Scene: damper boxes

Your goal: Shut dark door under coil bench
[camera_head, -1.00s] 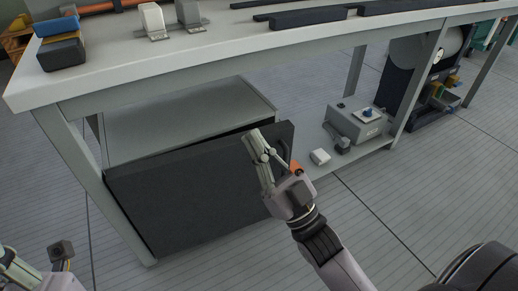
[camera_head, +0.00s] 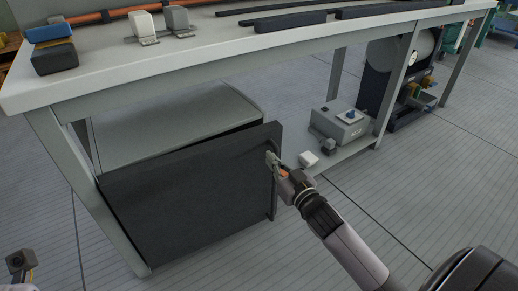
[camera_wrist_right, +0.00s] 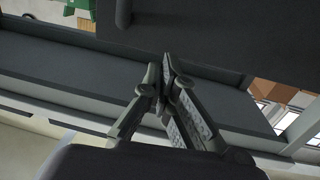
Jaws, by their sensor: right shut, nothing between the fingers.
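The dark door (camera_head: 190,195) is a wide, flat, near-black panel under the bench, in front of a grey cabinet (camera_head: 175,125). It stands ajar: a dark gap shows between its top edge and the cabinet, wider toward the right. My right gripper (camera_head: 271,158) is at the door's right end, near the upper corner, with its fingers shut and empty. I cannot tell whether it touches the door. In the right wrist view the closed fingertips (camera_wrist_right: 167,66) are in front of dark surfaces that I cannot identify surely. My left gripper's fingers are out of view.
The bench (camera_head: 190,62) has a leg (camera_head: 85,190) at the door's left end. A grey box with a blue knob (camera_head: 342,124) and a small white block (camera_head: 308,158) sit on the low shelf to the right. The floor before the door is clear.

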